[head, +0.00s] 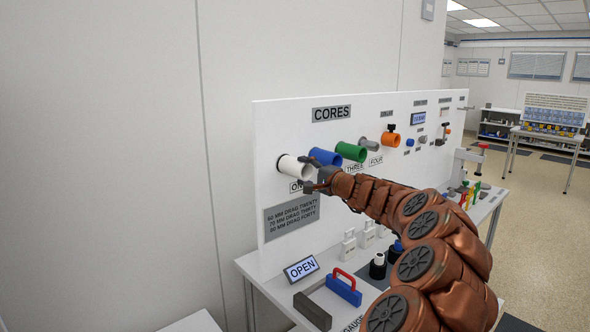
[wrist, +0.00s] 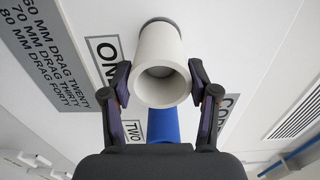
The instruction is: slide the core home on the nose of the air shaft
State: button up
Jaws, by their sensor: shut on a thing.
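The white core (head: 292,168) projects from the upright board above the label ONE; its hollow open end faces out. In the wrist view the white core (wrist: 159,45) lies between my two fingers, with a grey round piece showing behind its far end and a grey surface inside its bore. My gripper (head: 309,173) is shut on the white core near its outer end, one finger on each side; both fingers also show in the wrist view (wrist: 160,86). I cannot tell which part is the air shaft's nose.
A blue core (head: 325,157), a green core (head: 351,151), a grey cylinder (head: 369,144) and an orange core (head: 391,139) project from the board (head: 272,125) to the right. Below, the bench holds an OPEN sign (head: 301,269), a blue block with a red handle (head: 343,287) and a dark bar (head: 312,311).

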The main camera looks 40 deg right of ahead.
jog(key=shift+s, duration=0.4)
jog(key=s+b, duration=0.2)
jog(key=s, duration=0.5)
jog(key=shift+s, duration=0.35)
dwell(1.2)
jog(key=shift+a, duration=0.1)
jog(key=shift+w, duration=4.05)
dwell(1.2)
